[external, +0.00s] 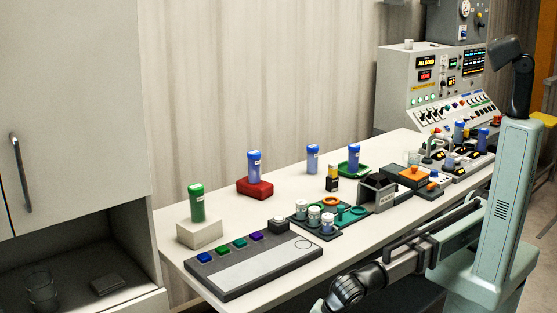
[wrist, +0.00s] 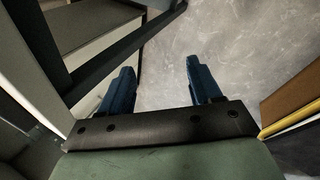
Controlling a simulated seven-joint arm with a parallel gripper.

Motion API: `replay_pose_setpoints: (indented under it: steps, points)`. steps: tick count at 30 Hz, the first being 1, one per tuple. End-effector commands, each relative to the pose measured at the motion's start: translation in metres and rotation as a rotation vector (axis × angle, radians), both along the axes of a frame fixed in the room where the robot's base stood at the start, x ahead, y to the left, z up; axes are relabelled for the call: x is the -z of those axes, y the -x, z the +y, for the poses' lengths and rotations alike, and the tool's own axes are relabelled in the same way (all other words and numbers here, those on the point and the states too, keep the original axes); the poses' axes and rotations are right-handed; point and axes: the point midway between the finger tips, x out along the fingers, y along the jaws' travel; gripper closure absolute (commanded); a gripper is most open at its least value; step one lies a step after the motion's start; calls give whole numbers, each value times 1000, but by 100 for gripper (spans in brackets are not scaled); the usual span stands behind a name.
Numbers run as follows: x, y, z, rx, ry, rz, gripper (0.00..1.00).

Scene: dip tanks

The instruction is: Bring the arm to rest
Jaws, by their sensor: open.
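My gripper (wrist: 160,66) shows in the wrist view with its two dark blue fingers spread apart and nothing between them. It points down toward a bare grey floor (wrist: 230,40), away from the tabletop items. In the external view my pale green arm is at the right, with dark joints along the bench's front edge; I cannot make out the fingertips there.
The white bench (external: 175,235) bears a green cylinder (external: 197,203), several blue cylinders (external: 254,165), a button panel (external: 255,265) and small tanks (external: 378,192). A control console (external: 430,85) stands behind. The wrist view shows a dark frame (wrist: 110,50) at left and a yellow-edged brown panel (wrist: 295,105) at right.

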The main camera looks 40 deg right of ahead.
Motion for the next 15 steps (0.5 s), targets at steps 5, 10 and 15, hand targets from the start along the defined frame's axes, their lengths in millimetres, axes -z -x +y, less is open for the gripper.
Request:
replay_pose_setpoints:
  steps: [5,10,15]
  points:
    - [68,-21,-37,58,54,108,36]
    - [125,-57,-80,204,71,232,36]
    - [171,-85,-125,359,74,349,36]
